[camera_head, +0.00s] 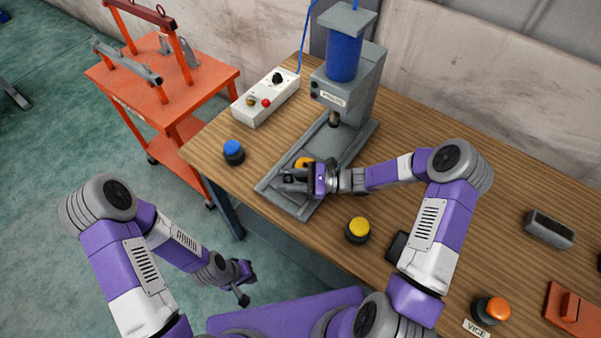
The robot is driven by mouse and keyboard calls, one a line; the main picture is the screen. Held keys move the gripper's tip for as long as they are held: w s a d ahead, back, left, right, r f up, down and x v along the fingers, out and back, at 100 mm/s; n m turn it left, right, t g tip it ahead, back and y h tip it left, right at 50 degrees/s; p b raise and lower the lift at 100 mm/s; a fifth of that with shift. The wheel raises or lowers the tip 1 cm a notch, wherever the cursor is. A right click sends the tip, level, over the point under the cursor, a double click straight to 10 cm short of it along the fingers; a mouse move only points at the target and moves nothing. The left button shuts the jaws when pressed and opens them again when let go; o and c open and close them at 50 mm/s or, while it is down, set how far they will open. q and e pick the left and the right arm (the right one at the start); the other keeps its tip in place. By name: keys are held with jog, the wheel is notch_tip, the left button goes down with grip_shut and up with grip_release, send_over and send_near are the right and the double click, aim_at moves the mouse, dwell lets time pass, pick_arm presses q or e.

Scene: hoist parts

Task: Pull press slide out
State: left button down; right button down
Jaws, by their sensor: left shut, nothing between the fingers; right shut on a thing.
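The grey press (355,85) with a blue cylinder stands at the back of the wooden table. Its grey slide (335,140) runs from under the ram toward the table's front edge. My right gripper (288,180) is over the front part of the slide and shut on it; the fingers and wrist hide the exact grip. A small yellow-orange round thing (304,163) shows just behind the fingers, partly hidden. My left gripper (243,287) is shut and empty, off the table's front edge above the floor.
A white control box (266,97) and a blue button (233,151) lie left of the slide. A yellow button (358,229), an orange button (492,310) and a grey block (549,229) are on the right. An orange cart (165,75) stands beyond the table's left end.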

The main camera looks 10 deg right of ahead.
jog(key=c, duration=0.8)
grip_release()
jog(key=v, duration=0.7)
jog(key=shift+s+d, duration=0.1)
jog(key=shift+d, duration=0.2)
jog(key=shift+p, duration=0.3)
